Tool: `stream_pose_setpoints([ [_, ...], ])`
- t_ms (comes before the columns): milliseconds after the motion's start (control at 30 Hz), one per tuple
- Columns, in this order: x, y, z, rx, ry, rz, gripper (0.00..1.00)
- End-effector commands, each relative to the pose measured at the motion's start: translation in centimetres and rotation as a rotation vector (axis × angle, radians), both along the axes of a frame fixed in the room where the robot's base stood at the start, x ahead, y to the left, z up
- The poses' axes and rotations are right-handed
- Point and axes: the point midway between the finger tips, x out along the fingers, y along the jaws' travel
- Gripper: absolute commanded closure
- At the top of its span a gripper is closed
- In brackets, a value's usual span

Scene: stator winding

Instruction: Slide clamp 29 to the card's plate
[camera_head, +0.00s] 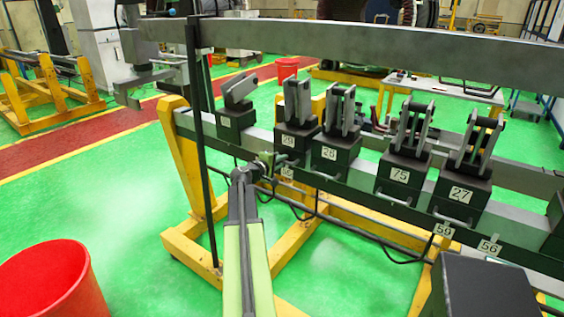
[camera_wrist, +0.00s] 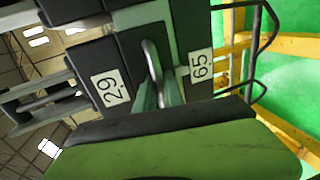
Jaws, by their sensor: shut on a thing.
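Clamp 29 (camera_head: 297,105) is a dark block with an upright grey jaw on the rail, second from the left in the head view. In the wrist view clamp 29 (camera_wrist: 95,62) shows its white label and a bent silver handle (camera_wrist: 151,58). My gripper (camera_head: 268,160) is at the front of this clamp. In the wrist view my gripper (camera_wrist: 160,92) is shut on that handle. A number plate (camera_head: 287,172) sits on the rail just below clamp 29; in the wrist view this plate (camera_wrist: 201,66) reads 65. I cannot make out a card in either view.
Left of clamp 29 stands another clamp (camera_head: 236,115), its number unreadable. To the right stand clamps 26 (camera_head: 338,145), 75 (camera_head: 402,170) and 27 (camera_head: 466,185). Plates 59 (camera_head: 443,230) and 56 (camera_head: 489,246) are farther right. A dark post (camera_head: 201,150) and red bin (camera_head: 55,280) are left.

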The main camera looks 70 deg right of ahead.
Motion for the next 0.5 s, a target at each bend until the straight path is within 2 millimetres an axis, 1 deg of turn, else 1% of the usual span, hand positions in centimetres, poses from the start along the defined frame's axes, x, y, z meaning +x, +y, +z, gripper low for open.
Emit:
stream_pose_setpoints([
  [300, 0.2, 0.1, 0.0, 0.000, -0.002, 0.005, 1.00],
  [433, 1.3, -0.3, 0.0, 0.000, -0.003, 0.007, 1.00],
  [500, 1.6, -0.3, 0.0, 0.000, -0.002, 0.006, 1.00],
])
